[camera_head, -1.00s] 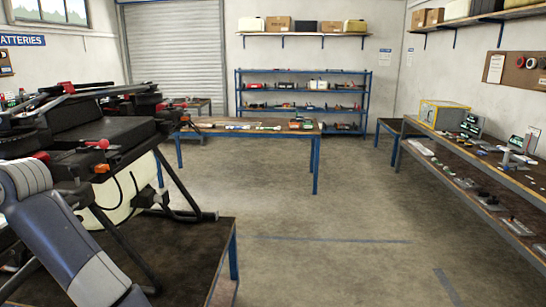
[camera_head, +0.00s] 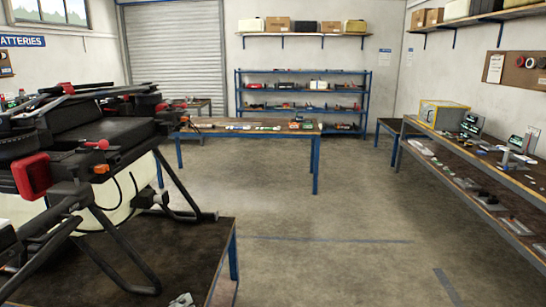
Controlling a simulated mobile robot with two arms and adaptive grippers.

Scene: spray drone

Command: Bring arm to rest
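The spray drone (camera_head: 95,140) stands on a dark-topped bench (camera_head: 190,250) at the left, with black frame, legs and folded arms, a pale tank and a red square part (camera_head: 33,175) at its near side. The long grey link of my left arm is out of view. A small grey metallic piece (camera_head: 182,300) shows at the bottom edge over the bench and looks like the tip of my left gripper; too little shows to tell its opening. My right arm and gripper are not in view.
A blue-legged table (camera_head: 270,132) with small items stands behind the drone, and a blue shelf rack (camera_head: 303,90) is at the back wall. The floor between is clear.

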